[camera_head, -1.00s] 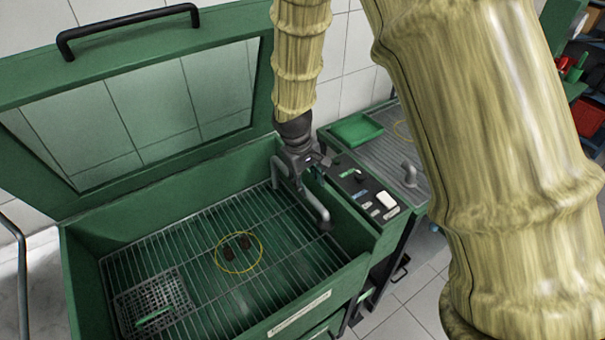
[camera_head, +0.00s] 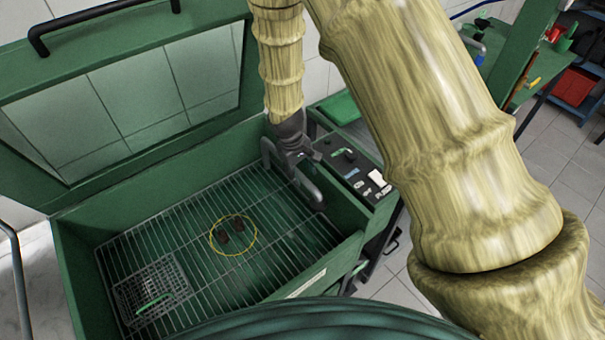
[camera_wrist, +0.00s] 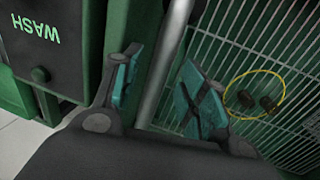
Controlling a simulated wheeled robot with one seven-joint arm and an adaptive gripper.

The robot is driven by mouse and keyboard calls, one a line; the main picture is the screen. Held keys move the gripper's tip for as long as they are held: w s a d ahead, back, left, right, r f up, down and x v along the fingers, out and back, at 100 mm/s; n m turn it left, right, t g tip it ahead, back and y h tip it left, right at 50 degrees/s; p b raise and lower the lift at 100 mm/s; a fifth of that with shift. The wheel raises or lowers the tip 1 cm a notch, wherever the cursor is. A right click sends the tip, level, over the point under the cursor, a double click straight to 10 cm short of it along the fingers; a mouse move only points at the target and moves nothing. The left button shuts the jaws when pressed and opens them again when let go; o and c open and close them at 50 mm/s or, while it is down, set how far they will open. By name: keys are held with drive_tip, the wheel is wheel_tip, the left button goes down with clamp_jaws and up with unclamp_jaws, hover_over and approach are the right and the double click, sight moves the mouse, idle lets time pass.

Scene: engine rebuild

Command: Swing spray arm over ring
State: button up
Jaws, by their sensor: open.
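The spray arm (camera_head: 311,191) is a grey tube at the right inner side of the green wash tank. In the wrist view the tube (camera_wrist: 167,62) runs between the two teal finger pads. My gripper (camera_head: 297,164) is open around or just above the tube; contact is not clear. The wrist view shows my gripper's pads (camera_wrist: 157,92) apart on either side of the tube. A thin yellow ring (camera_head: 212,240) lies on the wire rack, left of the gripper, with two small dark parts inside it. The ring (camera_wrist: 283,84) also shows right of the pads in the wrist view.
The wire rack (camera_head: 190,215) is mostly bare. A mesh basket (camera_head: 172,275) with a green item sits at its front left. The tank's lid (camera_head: 85,180) stands open behind. A control panel (camera_head: 358,178) borders the tank's right side.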

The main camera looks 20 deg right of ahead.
drive_tip(key=shift+w+d+f, duration=0.1)
drive_tip(key=shift+w+f, duration=0.1)
drive_tip(key=shift+f, duration=0.5)
drive_tip(key=shift+s+d+f+p, duration=0.1)
drive_tip(key=shift+s+f+p, duration=0.1)
drive_tip(key=shift+s+p, duration=0.15)
drive_tip(key=shift+s+d+r, duration=0.1)
drive_tip(key=shift+s, duration=0.45)
drive_tip(key=shift+w+f, duration=0.65)
drive_tip(key=shift+s+r, duration=0.3)
drive_tip(key=shift+s, duration=0.05)
drive_tip(key=c, duration=0.9)
drive_tip(key=shift+f, duration=0.1)
clamp_jaws()
